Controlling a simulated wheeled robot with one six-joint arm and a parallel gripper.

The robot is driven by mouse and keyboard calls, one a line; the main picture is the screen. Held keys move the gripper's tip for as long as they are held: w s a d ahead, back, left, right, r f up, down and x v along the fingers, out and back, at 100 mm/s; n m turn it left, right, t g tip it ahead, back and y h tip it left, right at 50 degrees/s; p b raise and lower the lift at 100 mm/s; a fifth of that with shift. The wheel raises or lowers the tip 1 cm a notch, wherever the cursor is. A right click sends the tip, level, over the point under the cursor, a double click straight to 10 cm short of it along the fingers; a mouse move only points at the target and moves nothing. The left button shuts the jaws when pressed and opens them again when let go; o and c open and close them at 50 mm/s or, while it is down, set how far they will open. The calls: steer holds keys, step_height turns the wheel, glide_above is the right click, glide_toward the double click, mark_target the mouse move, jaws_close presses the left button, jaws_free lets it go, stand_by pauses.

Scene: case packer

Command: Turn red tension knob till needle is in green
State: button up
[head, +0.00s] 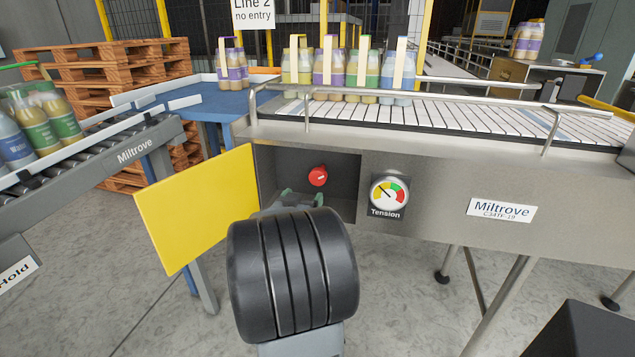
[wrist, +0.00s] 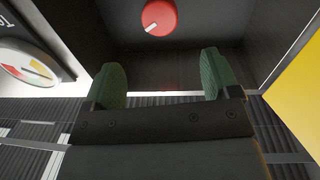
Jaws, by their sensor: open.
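The red tension knob (head: 318,176) sits on the back wall of an open recess in the conveyor's side. In the wrist view the knob (wrist: 157,17) is at the top, with a white mark toward its lower left. My gripper (head: 302,197) is open and empty at the recess, its green fingers apart. In the wrist view the gripper (wrist: 160,82) is short of the knob and not touching it. The tension gauge (head: 389,194) is right of the recess; its needle points up and left, seemingly at the yellow part. The gauge (wrist: 30,64) is partly cut off in the wrist view.
A yellow door panel (head: 198,208) stands open left of the recess. Bottle packs (head: 345,72) stand on the conveyor above. A roller conveyor (head: 95,150) with bottles is at the left. The recess walls leave limited room around the knob.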

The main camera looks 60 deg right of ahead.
mark_target(317, 179)
steer(key=x, duration=1.2)
steer(key=shift+d+r, duration=0.1)
steer(key=shift+d, duration=0.15)
steer(key=c, duration=0.9)
steer(key=shift+b, duration=0.3)
steer(key=shift+m, duration=0.3)
steer(key=shift+f+m+b, duration=0.2)
steer(key=shift+m+b, duration=0.7)
steer(key=shift+b, duration=0.3)
steer(key=m+b, duration=0.2)
steer(key=m, duration=0.1)
steer(key=shift+m+b, duration=0.3)
steer(key=m+b, duration=0.3)
steer(key=m, duration=0.2)
steer(key=shift+r+y, duration=0.1)
steer(key=shift+y, duration=0.2)
steer(key=shift+m+b, duration=0.3)
steer(key=shift+b, duration=0.05)
